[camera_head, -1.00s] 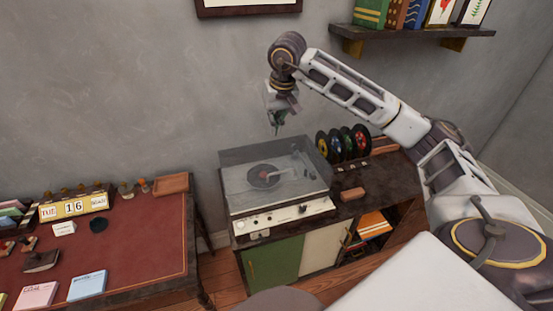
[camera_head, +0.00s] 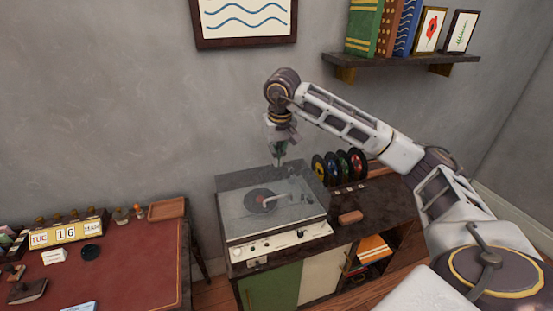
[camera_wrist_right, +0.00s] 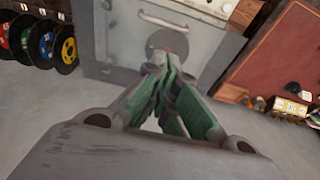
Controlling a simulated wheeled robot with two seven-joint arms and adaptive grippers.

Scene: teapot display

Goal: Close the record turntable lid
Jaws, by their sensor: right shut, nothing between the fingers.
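The record turntable (camera_head: 242,247) stands on a low cabinet, with a dark record (camera_head: 262,200) on its deck. Its tinted see-through lid (camera_head: 232,181) shows as a darker band along the back of the deck. The lid's exact angle is hard to tell. In the right wrist view the grey lid (camera_wrist_right: 115,50) lies beyond the fingers, and the record shows dimly through it. My right gripper (camera_head: 279,164) is shut and empty, pointing down by the lid's back edge; contact cannot be made out. Its green-padded fingers (camera_wrist_right: 168,75) fill the wrist view's middle. My left gripper is out of view.
Upright coloured records (camera_head: 340,166) stand right of the turntable. A small brown block (camera_head: 350,217) lies on the cabinet top. A red-topped desk (camera_head: 130,262) with a calendar (camera_head: 66,234) is at left. A shelf (camera_head: 400,62) and a picture (camera_head: 246,20) are on the wall.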

